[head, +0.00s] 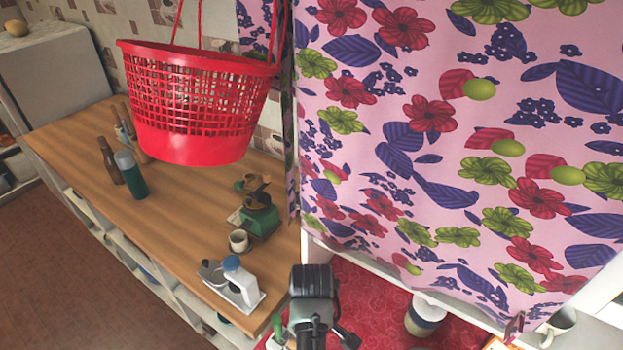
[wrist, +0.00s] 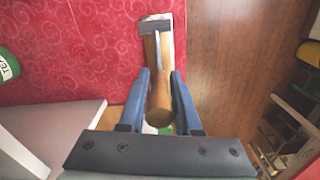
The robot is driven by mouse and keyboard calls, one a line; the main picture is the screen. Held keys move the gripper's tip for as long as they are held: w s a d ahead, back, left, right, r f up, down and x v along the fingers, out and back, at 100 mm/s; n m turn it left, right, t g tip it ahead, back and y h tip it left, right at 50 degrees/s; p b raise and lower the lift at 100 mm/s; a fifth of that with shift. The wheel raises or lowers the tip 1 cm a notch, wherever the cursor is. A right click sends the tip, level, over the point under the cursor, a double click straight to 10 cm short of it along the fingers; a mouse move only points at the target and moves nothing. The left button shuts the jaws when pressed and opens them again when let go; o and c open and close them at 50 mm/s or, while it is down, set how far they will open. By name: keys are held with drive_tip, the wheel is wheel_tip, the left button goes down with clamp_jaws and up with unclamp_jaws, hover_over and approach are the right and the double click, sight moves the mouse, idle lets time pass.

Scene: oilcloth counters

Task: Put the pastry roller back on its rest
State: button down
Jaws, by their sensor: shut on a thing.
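The pastry roller shows in the wrist view as a wooden handle (wrist: 159,100) with a grey head (wrist: 155,27) at its far end. My gripper (wrist: 161,76) has its blue fingers on either side of the handle and is shut on it. A pale, narrow piece (wrist: 169,48), perhaps the rest, shows behind and beside the far part of the roller, at the red cloth's edge. I cannot tell whether the roller touches it. In the head view my dark wrist shows at the bottom middle; the fingers and the roller cannot be made out there.
A red basket (head: 195,110) hangs over the wooden counter (head: 75,145). Bottles (head: 131,175), a green grinder (head: 260,215), a cup (head: 238,241) and a white device (head: 240,283) stand there. A flowered cloth (head: 440,150) hangs right, above the red-clothed counter (head: 370,300).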

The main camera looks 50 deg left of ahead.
drive_tip(key=shift+f, duration=0.8)
drive_tip(key=shift+f, duration=0.25)
drive_tip(key=shift+f+b, duration=0.6)
drive_tip(key=shift+f, duration=0.4)
drive_tip(key=shift+f+b, duration=0.6)
drive_tip(key=shift+f, duration=0.3)
drive_tip(key=shift+f, duration=0.15)
drive_tip(key=shift+f, duration=0.3)
